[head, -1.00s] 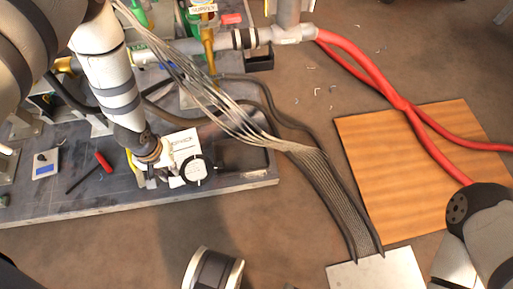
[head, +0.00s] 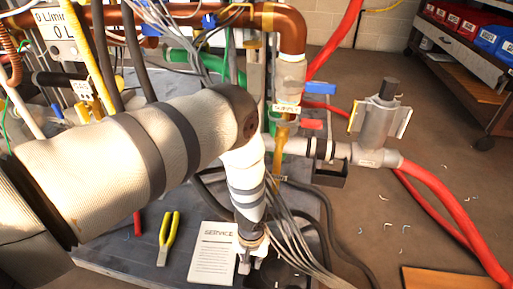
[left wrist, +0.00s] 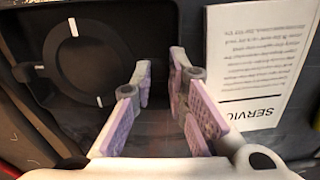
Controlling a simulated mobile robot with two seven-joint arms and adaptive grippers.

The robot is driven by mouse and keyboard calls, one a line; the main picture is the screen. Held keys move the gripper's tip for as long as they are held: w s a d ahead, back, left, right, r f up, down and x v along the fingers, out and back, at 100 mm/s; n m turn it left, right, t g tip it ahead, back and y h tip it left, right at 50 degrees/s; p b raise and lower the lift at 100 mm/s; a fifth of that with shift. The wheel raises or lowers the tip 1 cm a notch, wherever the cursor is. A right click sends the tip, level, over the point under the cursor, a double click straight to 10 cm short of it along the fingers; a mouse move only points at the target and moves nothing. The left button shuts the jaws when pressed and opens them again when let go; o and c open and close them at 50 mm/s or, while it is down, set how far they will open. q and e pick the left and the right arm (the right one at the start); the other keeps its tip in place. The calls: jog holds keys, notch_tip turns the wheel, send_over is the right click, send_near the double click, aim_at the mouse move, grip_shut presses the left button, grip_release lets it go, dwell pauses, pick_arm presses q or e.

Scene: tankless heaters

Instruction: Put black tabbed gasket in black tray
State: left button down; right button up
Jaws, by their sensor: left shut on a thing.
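The black tabbed gasket (left wrist: 50,62) shows as a dark flat ring with white marks on the left of the left wrist view. My left gripper (left wrist: 160,68) is shut on it at the ring's side; the exact grip is lost in dark on dark. The ring appears above the black tray (left wrist: 20,38); I cannot tell whether it touches it. In the head view my left gripper (head: 246,262) is low at the middle, right of the white service sheet (head: 213,252), and the gasket and tray there are dark and partly cut off. My right gripper is not in view.
Yellow-handled pliers (head: 167,240) lie left of the sheet on the grey table. Pipes and hoses stand behind, with a small black bin (head: 331,174) under the grey pipe. Thin grey cables run down close beside my left gripper. Open floor lies to the right.

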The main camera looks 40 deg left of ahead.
pick_arm(q)
jog(key=f+b, duration=0.1)
jog(key=f, duration=0.2)
jog(key=shift+w+d+f+b, duration=0.1)
jog(key=shift+w+f+b, duration=0.1)
jog(key=shift+f+b, duration=0.15)
jog(key=shift+f, duration=0.1)
jog(key=c, duration=1.6)
grip_release()
